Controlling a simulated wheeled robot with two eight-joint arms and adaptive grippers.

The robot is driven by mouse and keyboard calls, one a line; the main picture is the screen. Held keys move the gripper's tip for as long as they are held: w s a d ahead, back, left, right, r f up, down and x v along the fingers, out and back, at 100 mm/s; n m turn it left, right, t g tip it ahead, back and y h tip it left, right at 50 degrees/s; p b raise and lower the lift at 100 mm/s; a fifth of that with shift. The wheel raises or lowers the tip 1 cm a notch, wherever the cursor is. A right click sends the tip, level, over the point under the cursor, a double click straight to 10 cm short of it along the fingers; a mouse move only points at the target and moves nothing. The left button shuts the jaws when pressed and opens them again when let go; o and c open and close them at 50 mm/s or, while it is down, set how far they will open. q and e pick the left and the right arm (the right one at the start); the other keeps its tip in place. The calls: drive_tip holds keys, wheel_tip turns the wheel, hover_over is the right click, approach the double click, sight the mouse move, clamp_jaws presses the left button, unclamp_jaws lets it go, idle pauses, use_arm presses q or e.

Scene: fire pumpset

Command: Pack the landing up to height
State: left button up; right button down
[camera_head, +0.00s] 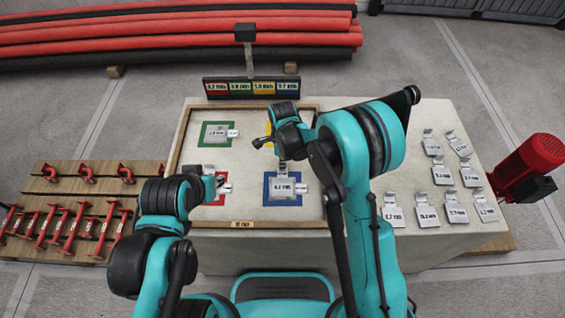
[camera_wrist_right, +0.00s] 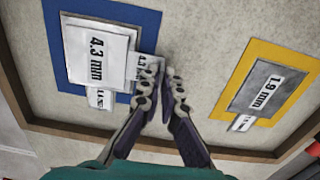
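A grey plate labelled 4.3 mm (camera_head: 283,200) lies on the blue square (camera_head: 268,195) at the framed board's lower right. In the wrist view the plate (camera_wrist_right: 88,55) has an upright-looking tab (camera_wrist_right: 140,66) beside the fingers, and a second tab below suggests a stack. My right gripper (camera_wrist_right: 165,72) is at that tab, fingertips close together; I cannot tell if they pinch it. A 1.9 mm plate (camera_wrist_right: 262,88) lies on the yellow square (camera_wrist_right: 240,108). A plate lies on the green square (camera_head: 204,142). My left gripper (camera_head: 219,182) is by the red square (camera_head: 212,201); its fingers are unclear.
Several loose tabbed plates (camera_head: 427,215) lie on the table's right side. A coloured label strip (camera_head: 251,87) stands behind the board. A red motor (camera_head: 530,165) is at the right, a rack with red fittings (camera_head: 75,210) at the left, red pipes (camera_head: 180,35) behind.

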drive_tip(key=c, duration=1.6)
unclamp_jaws()
drive_tip(key=shift+c, duration=0.2)
wheel_tip(320, 180, up, 12)
